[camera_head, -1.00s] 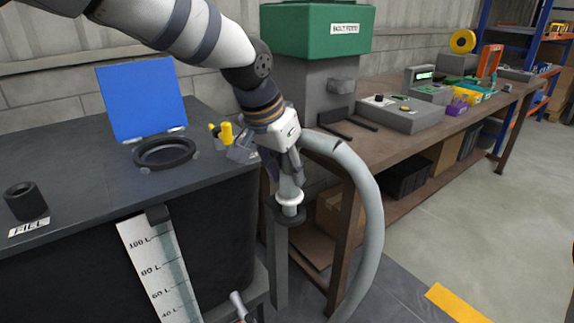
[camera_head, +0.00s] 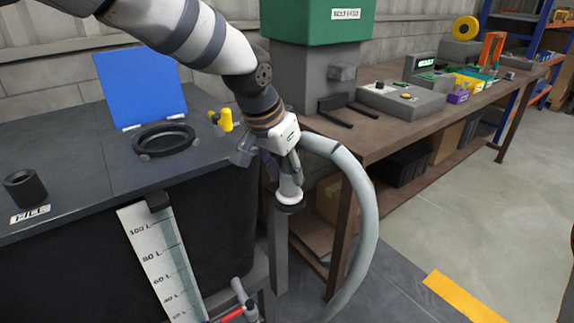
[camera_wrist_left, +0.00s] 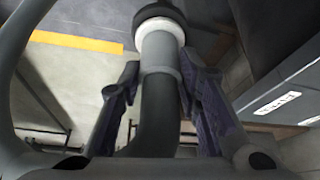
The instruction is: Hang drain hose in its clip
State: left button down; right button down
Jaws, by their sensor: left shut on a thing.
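The drain hose (camera_head: 366,215) is a thick grey tube that arches from my left gripper to the right and down to the floor. My left gripper (camera_head: 287,170) is shut on it near its end, beside the tank's right corner. The hose end points down, with a white collar (camera_head: 289,196) just below the fingers. A dark ring (camera_head: 289,209) lies directly at the collar; I cannot tell whether it is the clip or how far the end sits in it. In the left wrist view, the fingers flank the hose (camera_wrist_left: 156,110), with the dark ring (camera_wrist_left: 160,11) beyond the white collar.
The dark tank (camera_head: 70,180) stands at left, with an open blue lid (camera_head: 140,86), a yellow valve (camera_head: 223,120) and a level scale (camera_head: 155,255). A pipe with a red part (camera_head: 232,312) is below. The workbench (camera_head: 400,125) is behind the hose. Floor at right is open.

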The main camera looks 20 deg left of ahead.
pick_arm(q)
jog(key=shift+f, duration=0.15)
jog(key=c, duration=1.1)
grip_release()
jog(key=v, duration=1.2)
